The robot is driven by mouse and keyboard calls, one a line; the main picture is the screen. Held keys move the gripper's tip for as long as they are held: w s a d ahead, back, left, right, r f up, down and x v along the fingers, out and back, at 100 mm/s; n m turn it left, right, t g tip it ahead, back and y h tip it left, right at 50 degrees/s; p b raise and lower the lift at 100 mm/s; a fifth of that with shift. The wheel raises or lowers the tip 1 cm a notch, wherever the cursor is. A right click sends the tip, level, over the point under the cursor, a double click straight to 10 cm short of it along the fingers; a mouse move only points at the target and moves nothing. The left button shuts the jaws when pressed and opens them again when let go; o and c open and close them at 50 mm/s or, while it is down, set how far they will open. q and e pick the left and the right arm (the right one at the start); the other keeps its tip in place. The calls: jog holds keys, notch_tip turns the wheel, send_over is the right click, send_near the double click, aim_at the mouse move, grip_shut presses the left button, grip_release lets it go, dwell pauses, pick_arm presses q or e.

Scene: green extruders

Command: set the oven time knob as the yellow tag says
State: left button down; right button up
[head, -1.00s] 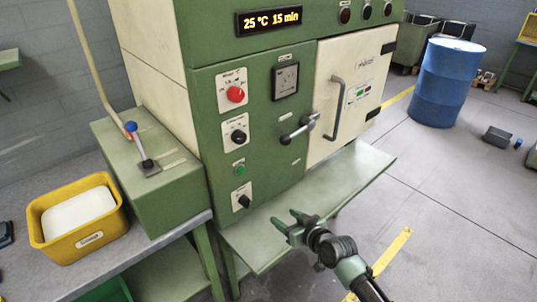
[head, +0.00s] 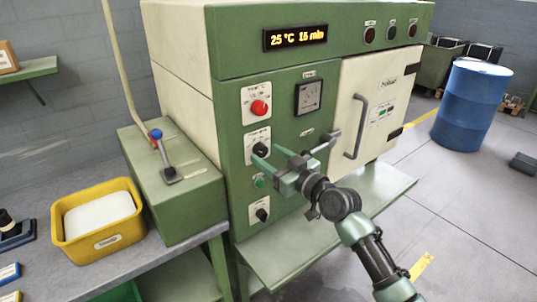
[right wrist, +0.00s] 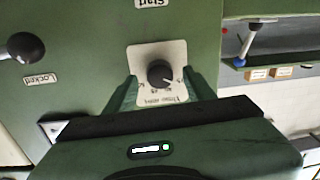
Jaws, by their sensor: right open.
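The black time knob (head: 261,149) sits on a white dial plate on the green oven front, below the red knob (head: 260,107). My right gripper (head: 269,157) is open in front of it. In the right wrist view, the time knob (right wrist: 160,73) and its upside-down plate show between the two spread fingers of the right gripper (right wrist: 162,90), with gaps on both sides. The oven display (head: 295,38) reads 25 °C and what looks like 15 or 16 min. I see no yellow tag. My left gripper is not in view.
A green button (head: 259,182) and a lower black knob (head: 262,214) are under the time knob. The door latch handle (head: 325,146) is close to my right gripper. A green shelf (head: 300,240) juts out below. A yellow bin (head: 98,225) stands on the left bench.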

jog(key=shift+w+a, duration=0.2)
jog(key=shift+w, duration=0.05)
grip_shut()
